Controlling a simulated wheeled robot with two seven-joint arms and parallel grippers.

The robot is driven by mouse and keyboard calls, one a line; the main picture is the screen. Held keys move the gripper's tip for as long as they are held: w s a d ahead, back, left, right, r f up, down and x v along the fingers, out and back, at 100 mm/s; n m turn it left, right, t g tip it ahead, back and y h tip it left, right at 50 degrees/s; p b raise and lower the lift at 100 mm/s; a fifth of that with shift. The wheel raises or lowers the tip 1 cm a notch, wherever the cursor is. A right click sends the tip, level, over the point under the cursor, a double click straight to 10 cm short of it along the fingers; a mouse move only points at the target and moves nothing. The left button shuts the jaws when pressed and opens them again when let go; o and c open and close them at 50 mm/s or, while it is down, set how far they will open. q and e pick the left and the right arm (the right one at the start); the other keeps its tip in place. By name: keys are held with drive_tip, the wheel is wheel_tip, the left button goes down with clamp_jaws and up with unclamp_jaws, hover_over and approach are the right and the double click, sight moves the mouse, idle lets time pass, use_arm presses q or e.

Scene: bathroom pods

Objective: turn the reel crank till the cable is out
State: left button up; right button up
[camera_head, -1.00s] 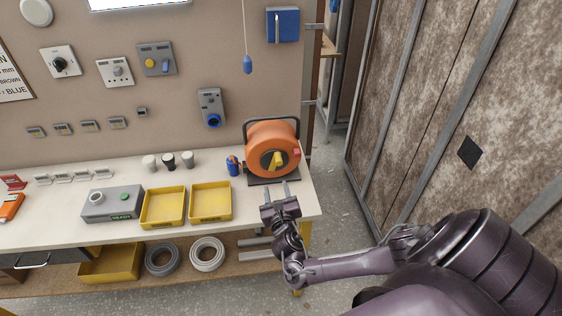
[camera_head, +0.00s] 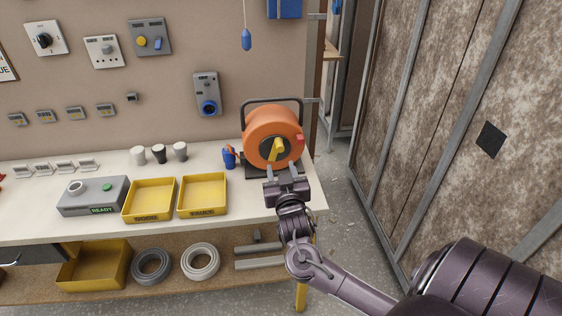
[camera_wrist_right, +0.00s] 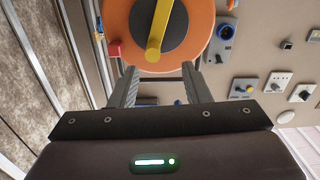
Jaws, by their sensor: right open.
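The orange cable reel (camera_head: 262,128) stands upright in its dark frame at the right end of the workbench. Its yellow crank (camera_head: 277,149) sits on the dark hub, facing me. A red piece shows on the rim. A blue plug (camera_head: 229,157) is at the reel's left side. My right gripper (camera_head: 284,171) is open and empty, just in front of and below the crank. In the right wrist view the crank (camera_wrist_right: 158,28) lies beyond and between the two fingers (camera_wrist_right: 160,85), with no visible contact. My left gripper is not in view.
Two yellow trays (camera_head: 180,188) and a grey box (camera_head: 93,209) with a READY label stand left on the bench. Three small cups (camera_head: 159,153) stand behind them. A wall socket (camera_head: 207,95) is above. Rolled cables (camera_head: 200,277) lie on the lower shelf. Floor shows right of the bench.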

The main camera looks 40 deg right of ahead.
sight(278, 151)
drive_tip(key=w+d, duration=0.1)
drive_tip(key=w, duration=0.1)
drive_tip(key=w+d+m+p, duration=0.1)
drive_tip(key=w+d, duration=0.1)
drive_tip(key=w+d+m, duration=0.1)
drive_tip(key=w+d, duration=0.1)
drive_tip(key=shift+w+r+p, duration=0.1)
drive_tip(key=shift+r+p, duration=0.2)
clamp_jaws()
drive_tip(key=shift+w+a+r+n+p, duration=0.15)
drive_tip(key=shift+a+n+p, duration=0.1)
drive_tip(key=shift+n+p, duration=0.3)
drive_tip(key=shift+w+a+n+p, duration=0.1)
drive_tip(key=shift+a+n+p, duration=0.15)
drive_tip(key=shift+n, duration=0.9)
